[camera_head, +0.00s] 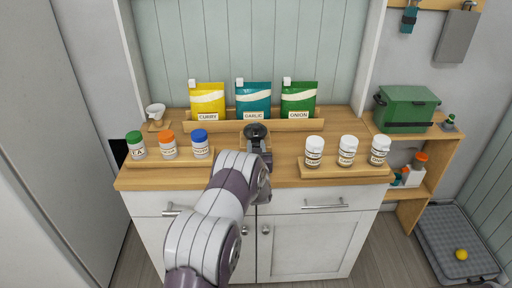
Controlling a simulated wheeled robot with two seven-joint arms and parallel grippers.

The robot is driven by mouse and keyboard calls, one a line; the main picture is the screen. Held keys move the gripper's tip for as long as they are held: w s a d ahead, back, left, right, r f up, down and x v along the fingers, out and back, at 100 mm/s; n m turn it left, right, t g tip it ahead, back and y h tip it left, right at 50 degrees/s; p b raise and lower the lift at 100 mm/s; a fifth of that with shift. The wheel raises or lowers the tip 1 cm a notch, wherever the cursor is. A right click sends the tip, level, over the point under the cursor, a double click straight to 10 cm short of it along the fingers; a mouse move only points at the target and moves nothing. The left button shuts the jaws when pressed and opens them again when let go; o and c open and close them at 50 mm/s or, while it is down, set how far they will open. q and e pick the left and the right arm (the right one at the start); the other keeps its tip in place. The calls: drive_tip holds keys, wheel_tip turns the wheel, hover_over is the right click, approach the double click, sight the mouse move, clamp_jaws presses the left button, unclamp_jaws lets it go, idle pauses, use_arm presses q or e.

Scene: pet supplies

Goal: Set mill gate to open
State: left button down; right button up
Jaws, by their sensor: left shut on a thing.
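A dark, round-topped device that looks like the mill (255,131) stands on a small wooden base at the middle of the counter. My left gripper (259,155) is right at its front, with the arm rising from the bottom of the view. It is shut on a part of the mill, which looks to be the gate. The gripper and wrist hide the mill's lower front, so I cannot tell the gate's setting. My right gripper is not in view.
The wooden counter (230,178) holds a left rack of capped jars (168,150) and a right rack of white-lidded jars (346,155). Curry (208,102), garlic (253,101) and onion (298,100) pouches stand behind. A white cup-like thing (156,111) is back left. A green box (406,108) stands on the right shelf.

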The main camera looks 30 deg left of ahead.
use_arm(q)
drive_tip(key=shift+r, duration=0.1)
drive_tip(key=shift+s+d, duration=0.2)
drive_tip(key=shift+s, duration=0.1)
drive_tip(key=shift+v, duration=0.9)
drive_tip(key=c, duration=0.8)
unclamp_jaws()
drive_tip(key=shift+c, duration=0.2)
drive_tip(key=shift+s, duration=0.1)
drive_tip(key=b+v, duration=0.2)
drive_tip(key=v, duration=1)
drive_tip(key=shift+s, duration=0.35)
